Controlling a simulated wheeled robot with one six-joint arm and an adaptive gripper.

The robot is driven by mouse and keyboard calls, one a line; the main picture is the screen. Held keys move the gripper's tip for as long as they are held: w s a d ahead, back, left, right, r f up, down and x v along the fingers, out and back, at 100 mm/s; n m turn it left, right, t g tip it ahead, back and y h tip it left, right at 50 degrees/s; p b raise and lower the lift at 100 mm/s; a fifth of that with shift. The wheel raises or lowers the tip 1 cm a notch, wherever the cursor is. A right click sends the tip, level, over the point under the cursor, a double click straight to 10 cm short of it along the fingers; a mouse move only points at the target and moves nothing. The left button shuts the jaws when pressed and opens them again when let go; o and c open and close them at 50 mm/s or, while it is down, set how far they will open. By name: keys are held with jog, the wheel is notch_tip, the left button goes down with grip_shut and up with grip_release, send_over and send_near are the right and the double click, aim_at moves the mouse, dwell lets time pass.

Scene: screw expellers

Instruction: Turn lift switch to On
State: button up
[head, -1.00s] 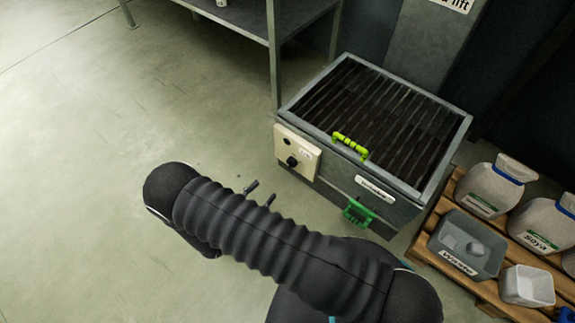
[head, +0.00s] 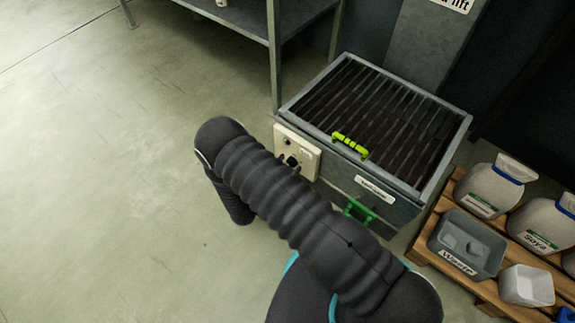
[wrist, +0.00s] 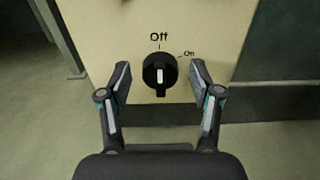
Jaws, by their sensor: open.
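The lift switch is a round black knob (wrist: 160,74) with a white pointer line on a cream panel (wrist: 110,20). The pointer stands upright, toward the "Off" label; "On" is printed to its upper right. My gripper (wrist: 160,82) is open in the wrist view, with one finger on each side of the knob. Gaps show between the fingers and the knob. In the head view the panel (head: 283,136) is on the front left of a grey metal box (head: 400,205), and my gripper (head: 291,163) is at the knob, mostly hidden behind my arm.
The box has a slatted top, a yellow-green handle (head: 350,146) and a green handle (head: 360,210). A pallet (head: 440,263) with jugs and tubs stands to the right. A metal shelf (head: 273,50) stands behind. The floor at left is clear.

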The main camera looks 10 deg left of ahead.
jog(key=c, duration=1.1)
jog(key=shift+f+m+b, duration=0.1)
jog(key=shift+m+b, duration=0.2)
jog(key=shift+m, duration=0.1)
jog(key=shift+s+d+m+b, duration=0.1)
jog(key=shift+m+b, duration=1.2)
jog(key=shift+m, duration=1.45)
jog(key=shift+d+m+b, duration=0.1)
jog(key=shift+m+b, duration=1.2)
jog(key=shift+m, duration=1.45)
